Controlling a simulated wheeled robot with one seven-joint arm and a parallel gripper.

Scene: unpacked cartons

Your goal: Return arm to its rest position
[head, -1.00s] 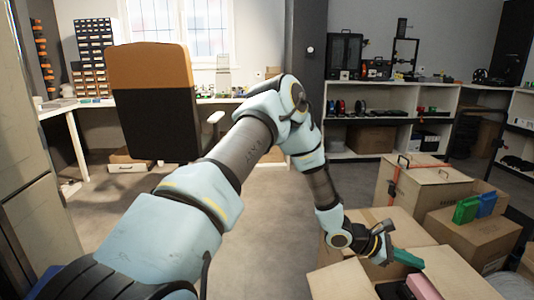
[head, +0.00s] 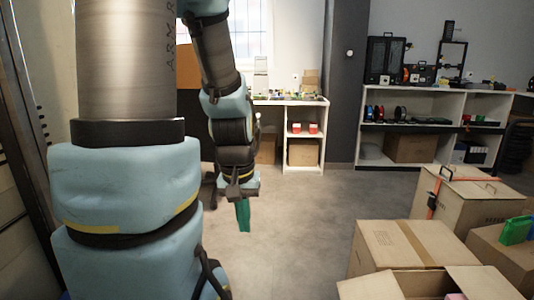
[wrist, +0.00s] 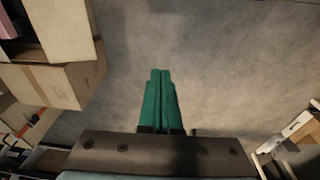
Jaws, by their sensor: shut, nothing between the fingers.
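My arm (head: 125,190) stands folded up at the left of the head view, with its forearm hanging down. My gripper (head: 243,216) points straight down over bare floor, left of the cartons. Its green fingers are together, with nothing between them. In the wrist view the gripper (wrist: 161,100) also shows shut and empty, above the grey floor.
A taped carton (head: 385,248) and an open carton (head: 400,285) stand at the lower right. A carton with an orange strap (head: 465,205) is behind them, near a green item (head: 515,230). Shelves (head: 430,100) line the back. The floor in the middle is clear.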

